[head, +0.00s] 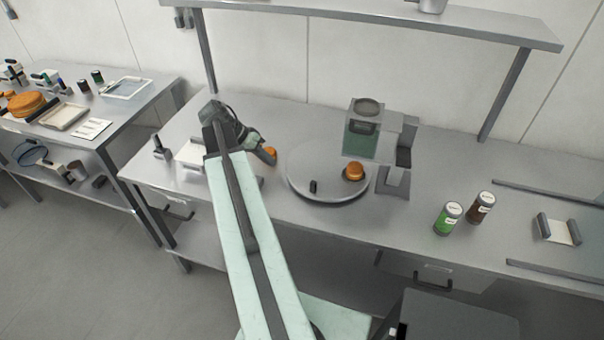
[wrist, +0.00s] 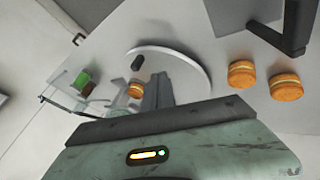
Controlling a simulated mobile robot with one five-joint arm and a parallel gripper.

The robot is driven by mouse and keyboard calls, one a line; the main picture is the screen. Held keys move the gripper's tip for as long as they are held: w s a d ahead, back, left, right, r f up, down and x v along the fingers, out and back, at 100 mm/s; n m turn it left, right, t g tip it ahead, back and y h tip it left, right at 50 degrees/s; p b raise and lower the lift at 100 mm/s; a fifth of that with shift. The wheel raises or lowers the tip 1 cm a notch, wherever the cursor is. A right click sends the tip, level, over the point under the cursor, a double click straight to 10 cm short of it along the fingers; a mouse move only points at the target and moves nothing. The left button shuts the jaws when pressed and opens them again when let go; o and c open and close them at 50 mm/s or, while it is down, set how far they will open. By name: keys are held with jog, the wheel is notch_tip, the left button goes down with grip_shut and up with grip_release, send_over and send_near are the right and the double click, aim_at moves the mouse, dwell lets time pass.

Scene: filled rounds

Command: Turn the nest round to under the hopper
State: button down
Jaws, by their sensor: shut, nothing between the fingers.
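A round grey turntable (head: 315,160) lies on the bench; its rim shows in the wrist view (wrist: 203,65). A short dark peg (head: 313,186) stands near its front edge, also seen in the wrist view (wrist: 137,62). An orange filled round (head: 354,171) sits on its right side; any nest beneath it is hidden. The hopper (head: 362,143), a greenish clear box on a grey stand, is just above that round in the picture; I cannot tell if they line up. My gripper (head: 271,158) is shut and empty, left of the turntable and apart from the peg.
Two orange rounds (wrist: 242,74) (wrist: 286,86) stand on the bench beside the turntable. A green jar (head: 447,218) and a brown jar (head: 480,206) stand right of the hopper. A shelf (head: 380,20) runs above the back. The bench in front of the turntable is narrow but clear.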

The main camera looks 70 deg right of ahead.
jog(key=s+d, duration=0.1)
jog(key=s, duration=0.1)
jog(key=b, duration=0.9)
send_near(303, 190)
jog(key=shift+m, duration=0.4)
jog(key=d+f, duration=0.1)
jog(key=s+d+f, duration=0.1)
jog(key=d, duration=0.1)
jog(key=shift+d+f, duration=0.15)
jog(key=shift+d, duration=0.2)
jog(key=s, duration=0.2)
jog(key=s+r+p, duration=0.1)
jog(key=shift+s+a, duration=0.25)
jog(key=shift+a, duration=0.1)
jog(key=shift+s+f, duration=0.1)
jog(key=shift+s, duration=0.15)
